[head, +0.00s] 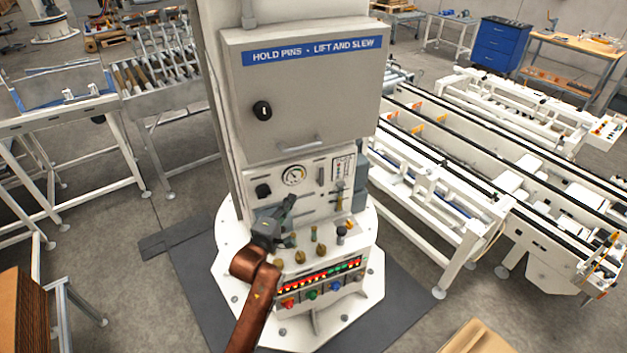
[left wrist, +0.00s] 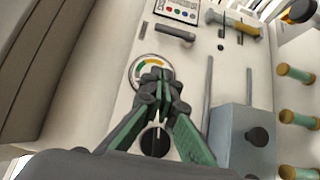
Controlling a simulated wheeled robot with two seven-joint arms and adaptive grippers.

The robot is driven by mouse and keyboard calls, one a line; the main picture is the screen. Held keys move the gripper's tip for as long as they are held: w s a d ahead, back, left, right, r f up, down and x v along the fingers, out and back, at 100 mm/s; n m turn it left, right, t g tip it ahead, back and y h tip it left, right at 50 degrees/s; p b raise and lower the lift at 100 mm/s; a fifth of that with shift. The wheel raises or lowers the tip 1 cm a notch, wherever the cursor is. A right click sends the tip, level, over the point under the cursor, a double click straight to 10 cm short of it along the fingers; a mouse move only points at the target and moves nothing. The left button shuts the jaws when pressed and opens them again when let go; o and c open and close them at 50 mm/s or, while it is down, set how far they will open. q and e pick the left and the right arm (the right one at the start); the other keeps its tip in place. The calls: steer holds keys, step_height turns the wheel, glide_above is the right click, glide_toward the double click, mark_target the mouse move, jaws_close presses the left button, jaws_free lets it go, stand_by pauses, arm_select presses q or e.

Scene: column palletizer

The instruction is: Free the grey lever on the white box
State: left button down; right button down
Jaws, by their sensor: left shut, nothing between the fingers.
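The white box (head: 273,197) is the low panel on the white column, with a round gauge (head: 293,175) on its front. A short grey lever (head: 320,176) stands right of the gauge; it also shows above the gauge in the left wrist view (left wrist: 174,34). A yellow-and-grey pin (left wrist: 235,25) lies to the lever's right in that view. My left gripper (head: 290,199) is shut and empty, in front of the panel below the gauge. In the left wrist view its fingertips (left wrist: 160,82) overlap the gauge, apart from the lever. My right gripper is not in view.
A black knob (head: 263,190) sits left of the gauge. Several brass knobs (head: 321,250) stand on the ledge below, above a row of lights and buttons (head: 320,275). A grey cabinet (head: 305,95) with a handle overhangs the panel. A conveyor (head: 470,150) stands at the right.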

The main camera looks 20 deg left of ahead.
arm_select(q)
steer(key=shift+w, duration=0.15)
steer(key=p, duration=0.2)
glide_toward(322, 177)
steer(key=w+a, duration=0.2)
steer(key=w+a+r, duration=0.1)
steer(key=w+a, duration=0.1)
steer(key=shift+r, duration=0.2)
steer(key=w+d+p, duration=0.1)
steer(key=w+d, duration=0.1)
steer(key=shift+d, duration=0.25)
steer(key=shift+w+d+f, duration=0.1)
steer(key=shift+w+d, duration=0.15)
steer(key=shift+d, duration=0.05)
steer(key=shift+d, duration=0.15)
